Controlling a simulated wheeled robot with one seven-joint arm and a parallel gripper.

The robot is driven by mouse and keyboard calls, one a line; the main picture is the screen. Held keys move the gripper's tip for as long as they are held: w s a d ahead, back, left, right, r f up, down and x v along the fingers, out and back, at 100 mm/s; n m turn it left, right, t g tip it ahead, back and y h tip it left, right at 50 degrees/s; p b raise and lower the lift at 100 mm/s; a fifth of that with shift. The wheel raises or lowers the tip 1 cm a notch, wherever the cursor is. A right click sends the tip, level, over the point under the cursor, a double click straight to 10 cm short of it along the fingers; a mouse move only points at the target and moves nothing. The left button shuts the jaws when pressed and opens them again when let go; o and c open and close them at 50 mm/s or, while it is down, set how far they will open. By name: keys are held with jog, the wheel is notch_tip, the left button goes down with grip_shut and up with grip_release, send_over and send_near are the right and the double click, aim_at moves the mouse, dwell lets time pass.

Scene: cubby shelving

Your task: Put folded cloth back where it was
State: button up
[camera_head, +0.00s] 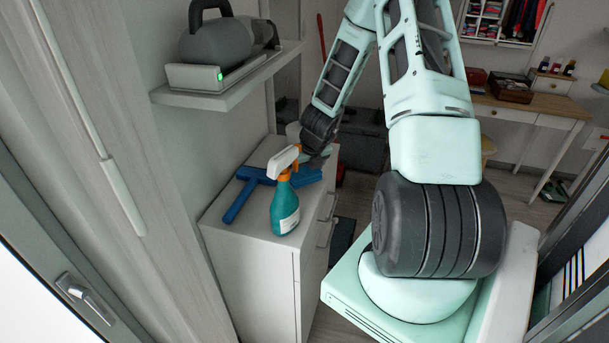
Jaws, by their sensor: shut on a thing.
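My gripper (314,158) is at the end of my arm, low over the far end of the white cabinet (243,245), just behind the spray bottle. It is small, dark and partly hidden here. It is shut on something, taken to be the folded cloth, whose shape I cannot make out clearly. A pale greenish surface shows right around the gripper, but I cannot tell whether it is cloth. I cannot tell whether what is held touches the cabinet top.
A teal spray bottle (285,208) with a white and orange head stands on the cabinet. A blue squeegee-like tool (238,203) lies beside and behind it. A wall shelf (227,95) with a grey appliance overhangs at left. A wooden desk (530,108) stands at the back right.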

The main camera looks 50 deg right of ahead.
jog(key=shift+f, duration=0.9)
jog(key=shift+f, duration=0.15)
jog(key=o, duration=0.7)
jog(key=shift+c, duration=0.2)
jog(key=shift+s+r, duration=0.1)
jog(key=shift+r, duration=0.45)
jog(key=v, duration=1.1)
jog(key=shift+p, duration=0.35)
jog(key=shift+s, duration=0.1)
